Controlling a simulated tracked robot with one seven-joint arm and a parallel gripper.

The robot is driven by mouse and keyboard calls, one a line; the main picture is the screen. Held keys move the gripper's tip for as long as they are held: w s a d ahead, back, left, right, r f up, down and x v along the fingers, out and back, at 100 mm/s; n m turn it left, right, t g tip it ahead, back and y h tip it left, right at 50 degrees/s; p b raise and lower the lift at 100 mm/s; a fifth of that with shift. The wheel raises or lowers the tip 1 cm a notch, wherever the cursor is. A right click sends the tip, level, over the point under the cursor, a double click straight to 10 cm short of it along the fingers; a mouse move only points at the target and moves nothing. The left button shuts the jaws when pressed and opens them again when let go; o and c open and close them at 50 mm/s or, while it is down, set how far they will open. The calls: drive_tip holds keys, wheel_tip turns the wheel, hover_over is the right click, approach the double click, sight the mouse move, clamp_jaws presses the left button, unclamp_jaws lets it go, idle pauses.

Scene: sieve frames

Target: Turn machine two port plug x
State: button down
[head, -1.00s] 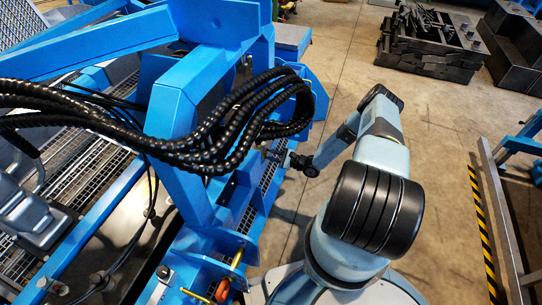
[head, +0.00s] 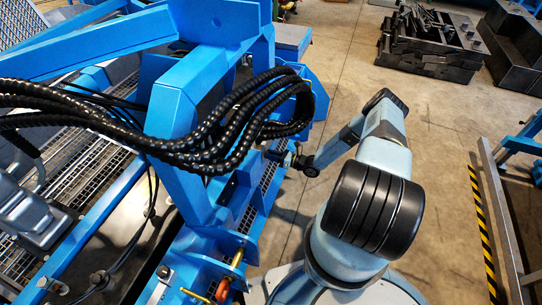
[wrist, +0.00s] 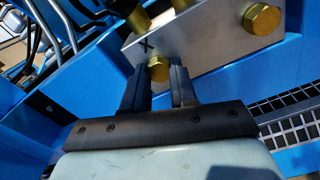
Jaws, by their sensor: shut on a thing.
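A brass hex-headed plug (wrist: 158,68) sits on a pale metal block (wrist: 205,48), just below a dark X mark (wrist: 148,44) in the wrist view. My gripper (wrist: 159,82) has one finger on each side of the plug's head and is shut on it. The lower part of the plug is hidden behind the fingers. In the head view my gripper (head: 277,155) is small and dark against the side of the blue machine (head: 173,108), and the plug cannot be made out there.
Another brass plug (wrist: 262,18) is at the block's upper right, with more brass fittings at the top edge. Thick black hoses (head: 235,125) hang over the machine near my gripper. Open concrete floor (head: 435,115) lies to the right.

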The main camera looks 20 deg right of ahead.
drive_tip(key=shift+a+m, duration=0.15)
drive_tip(key=shift+m, duration=0.95)
drive_tip(key=c, duration=0.9)
unclamp_jaws()
drive_tip(key=v, duration=1.4)
